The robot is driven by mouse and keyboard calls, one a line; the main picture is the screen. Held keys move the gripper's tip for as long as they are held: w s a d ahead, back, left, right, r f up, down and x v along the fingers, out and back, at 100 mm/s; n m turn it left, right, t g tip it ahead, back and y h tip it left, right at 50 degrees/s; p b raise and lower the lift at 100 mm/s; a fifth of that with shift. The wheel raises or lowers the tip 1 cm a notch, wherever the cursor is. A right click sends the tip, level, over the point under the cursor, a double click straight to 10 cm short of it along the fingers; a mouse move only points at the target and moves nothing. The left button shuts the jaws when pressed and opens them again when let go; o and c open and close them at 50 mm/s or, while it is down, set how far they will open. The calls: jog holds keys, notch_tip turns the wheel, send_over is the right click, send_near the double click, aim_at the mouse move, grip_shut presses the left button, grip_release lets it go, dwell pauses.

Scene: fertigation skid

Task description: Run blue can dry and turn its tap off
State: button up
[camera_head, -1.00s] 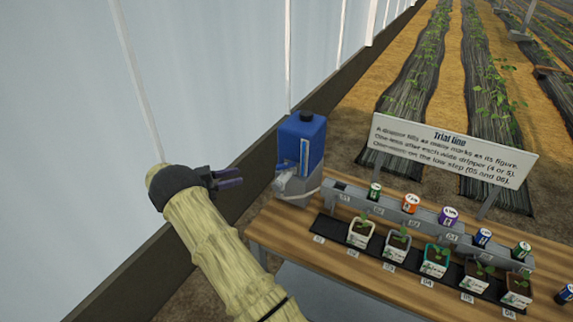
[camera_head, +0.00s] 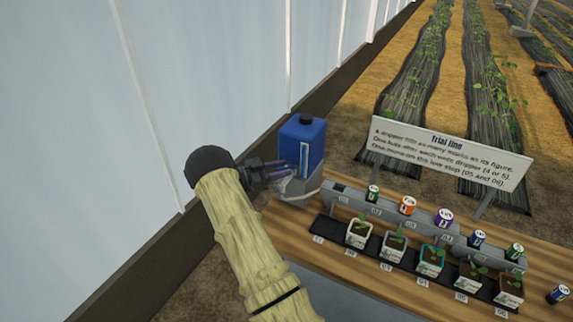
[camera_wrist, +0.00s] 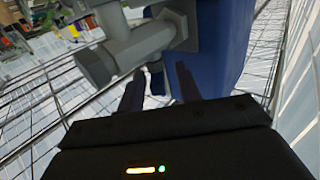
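The blue can (camera_head: 302,138) has a black cap and a pale level strip on its front, and it stands on a grey stand at the bench's far left corner. In the wrist view its blue side (camera_wrist: 222,45) fills the upper right. Its grey tap (camera_wrist: 135,48) shows there, just beyond my fingers. My gripper (camera_head: 290,166) is beside the can's front, near the tap. The liquid level in the can is too small to read.
A grey dripper rail (camera_head: 395,213) with several coloured, numbered drippers runs along the wooden bench (camera_head: 330,255). Several potted seedlings stand in front of it. A sign (camera_head: 450,152) stands behind. A pale wall (camera_head: 215,70) is on the left.

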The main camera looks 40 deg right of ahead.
jog(key=shift+x, duration=0.95)
